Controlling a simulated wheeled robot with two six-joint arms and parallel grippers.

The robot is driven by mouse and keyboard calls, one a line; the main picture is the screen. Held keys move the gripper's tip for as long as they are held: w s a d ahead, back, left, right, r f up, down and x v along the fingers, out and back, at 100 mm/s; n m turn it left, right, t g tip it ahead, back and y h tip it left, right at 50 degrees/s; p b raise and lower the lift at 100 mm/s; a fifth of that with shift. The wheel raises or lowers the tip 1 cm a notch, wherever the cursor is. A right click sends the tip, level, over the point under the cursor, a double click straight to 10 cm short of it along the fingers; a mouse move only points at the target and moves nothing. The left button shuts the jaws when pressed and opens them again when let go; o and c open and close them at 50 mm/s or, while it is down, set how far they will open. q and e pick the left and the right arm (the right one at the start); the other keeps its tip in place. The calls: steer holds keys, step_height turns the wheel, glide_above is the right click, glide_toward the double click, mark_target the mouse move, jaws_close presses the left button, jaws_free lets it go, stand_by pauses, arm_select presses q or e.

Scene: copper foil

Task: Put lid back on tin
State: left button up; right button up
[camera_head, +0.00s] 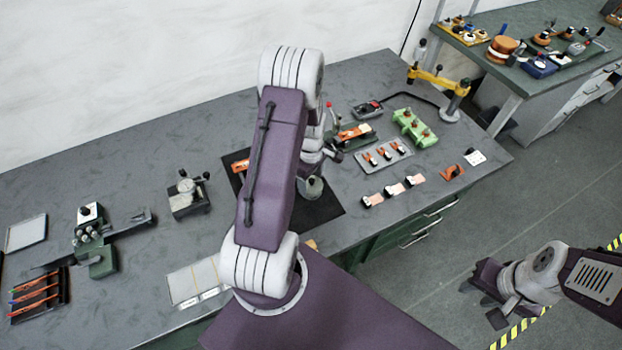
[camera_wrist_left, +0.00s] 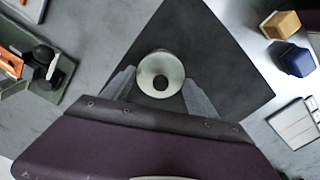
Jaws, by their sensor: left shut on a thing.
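In the left wrist view a round pale lid (camera_wrist_left: 150,66) with a dark round centre sits between the fingertips of my left gripper (camera_wrist_left: 160,80), which is shut on it. Below my left gripper (camera_head: 314,163) in the head view, a small grey metal tin (camera_head: 313,188) shows over a black mat (camera_head: 322,210). My arm hides part of the tin. I cannot tell whether the lid touches the tin or is above it. My right gripper (camera_head: 492,292) is open and empty, over the floor at lower right.
Beside the mat are a grey tray (camera_head: 399,148) of small parts, a green block (camera_head: 415,128) and a yellow clamp (camera_head: 432,80). A dark grey device (camera_head: 188,195) stands to the left. A tan block (camera_wrist_left: 281,24) and a blue block (camera_wrist_left: 297,61) lie off the mat.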

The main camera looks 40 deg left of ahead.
stand_by(0.6)
arm_select(q)
steer(key=shift+f, duration=0.1)
steer(key=o, duration=1.6)
steer(key=shift+c, duration=0.2)
step_height(320, 180, up, 7)
steer(key=p, duration=0.6)
jaws_close()
steer(key=shift+f, duration=0.2)
stand_by(0.6)
